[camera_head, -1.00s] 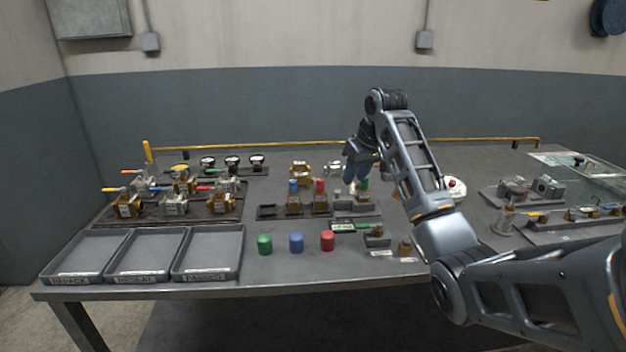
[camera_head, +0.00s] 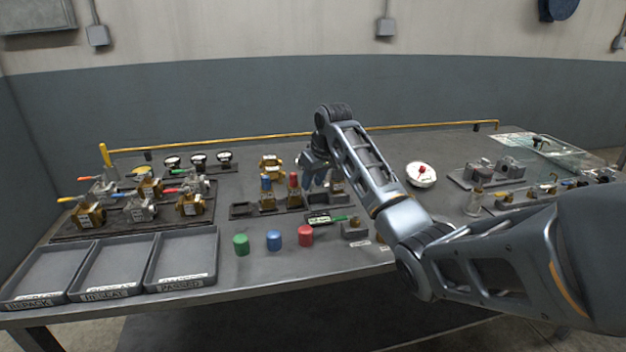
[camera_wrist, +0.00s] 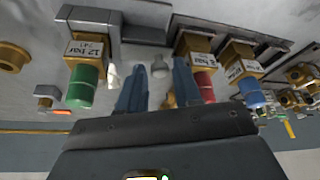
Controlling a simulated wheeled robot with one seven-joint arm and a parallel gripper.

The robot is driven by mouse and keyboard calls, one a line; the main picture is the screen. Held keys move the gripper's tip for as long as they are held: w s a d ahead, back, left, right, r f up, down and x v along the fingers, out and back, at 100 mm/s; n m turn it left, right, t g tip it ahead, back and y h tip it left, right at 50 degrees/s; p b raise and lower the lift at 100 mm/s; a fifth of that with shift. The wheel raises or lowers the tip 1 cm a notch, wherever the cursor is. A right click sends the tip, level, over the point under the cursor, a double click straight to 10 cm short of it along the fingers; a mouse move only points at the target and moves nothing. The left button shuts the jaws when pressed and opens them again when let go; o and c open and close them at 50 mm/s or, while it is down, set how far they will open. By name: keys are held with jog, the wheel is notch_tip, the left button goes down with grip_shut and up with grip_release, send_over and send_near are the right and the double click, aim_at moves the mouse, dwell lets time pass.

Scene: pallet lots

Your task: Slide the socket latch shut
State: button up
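The socket rail (camera_head: 242,211) stands mid-bench and holds brass valves with a blue cap (camera_head: 267,182) and a red cap (camera_head: 293,181). In the wrist view a green-capped valve (camera_wrist: 84,85) labelled 12 bar sits on the left, with the red-capped valve (camera_wrist: 204,85) on the right. Between them is a grey block (camera_wrist: 145,33) with a small grey knob (camera_wrist: 160,69), which looks like the latch. My gripper (camera_wrist: 158,82) is open, its blue fingers on either side of the knob's line; contact cannot be told. In the head view my gripper (camera_head: 318,178) partly hides the rail.
Loose green (camera_head: 240,244), blue (camera_head: 274,240) and red (camera_head: 305,236) caps stand in front of the rail. Labelled trays (camera_head: 183,283) and a valve rack (camera_head: 70,232) are at left. A white dish (camera_head: 421,175) is right of my arm.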

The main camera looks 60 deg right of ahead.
grip_shut()
dwell(0.4)
jog(key=shift+s+d+r+p, duration=0.15)
jog(key=shift+s+d+p, duration=0.4)
jog(key=shift+s+p, duration=0.15)
jog(key=shift+s+d, duration=0.1)
jog(key=shift+d, duration=0.05)
grip_release()
